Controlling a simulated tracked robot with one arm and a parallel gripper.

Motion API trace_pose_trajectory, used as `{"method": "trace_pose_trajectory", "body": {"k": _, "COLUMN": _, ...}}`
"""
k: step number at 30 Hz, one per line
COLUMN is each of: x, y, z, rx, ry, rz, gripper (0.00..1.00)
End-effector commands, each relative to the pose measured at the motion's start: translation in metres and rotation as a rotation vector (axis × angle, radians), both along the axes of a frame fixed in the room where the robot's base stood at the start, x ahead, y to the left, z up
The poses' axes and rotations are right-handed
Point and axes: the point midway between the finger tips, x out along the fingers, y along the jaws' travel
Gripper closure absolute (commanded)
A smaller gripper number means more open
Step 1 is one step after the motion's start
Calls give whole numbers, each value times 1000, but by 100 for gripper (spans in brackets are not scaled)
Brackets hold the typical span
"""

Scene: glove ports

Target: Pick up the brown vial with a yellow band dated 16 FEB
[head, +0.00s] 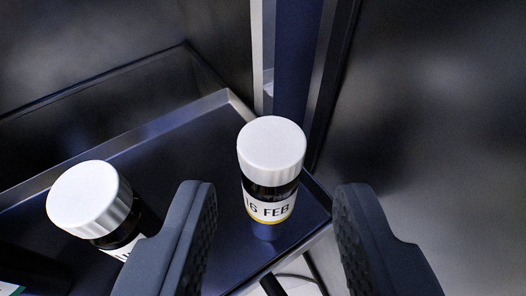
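A dark brown vial (270,185) with a white ribbed cap stands upright near the corner of a dark tray. Its white label reads "16 FEB", the first digit partly cut by the curve, with a yellow band along the label's lower edge. My gripper (272,208) is open, one finger on each side of this vial in the picture. Neither finger visibly touches it. A gap shows on both sides, and I cannot tell the depth between fingers and vial.
A second white-capped vial (95,205) stands to the left, partly hidden behind my left finger; its label is unreadable. The tray (150,140) has a raised metal rim. A dark upright post (297,60) rises behind the vial. A dark object with a label edge shows at lower left.

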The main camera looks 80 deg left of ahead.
Motion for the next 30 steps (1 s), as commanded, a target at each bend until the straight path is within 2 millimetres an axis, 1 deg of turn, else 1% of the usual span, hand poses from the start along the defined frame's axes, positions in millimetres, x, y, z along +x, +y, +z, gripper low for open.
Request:
{"method": "trace_pose_trajectory", "body": {"k": 1, "x": 0, "y": 8, "z": -3, "rx": 1, "ry": 1, "rz": 2, "gripper": 62}}
{"method": "trace_pose_trajectory", "body": {"k": 3, "x": 1, "y": 15, "z": -5, "rx": 1, "ry": -1, "rz": 1, "gripper": 62}}
{"method": "trace_pose_trajectory", "body": {"k": 11, "x": 3, "y": 29, "z": -12, "rx": 2, "ry": 0, "rz": 2, "gripper": 62}}
{"method": "trace_pose_trajectory", "body": {"k": 16, "x": 3, "y": 50, "z": -24, "rx": 1, "ry": 0, "rz": 2, "gripper": 62}}
{"method": "trace_pose_trajectory", "body": {"k": 21, "x": 5, "y": 66, "z": -29, "rx": 2, "ry": -4, "rz": 2, "gripper": 62}}
{"method": "trace_pose_trajectory", "body": {"k": 24, "x": 6, "y": 69, "z": -31, "rx": 2, "ry": -3, "rz": 0, "gripper": 62}}
{"method": "trace_pose_trajectory", "body": {"k": 30, "x": 7, "y": 69, "z": -31, "rx": 2, "ry": -4, "rz": -1, "gripper": 62}}
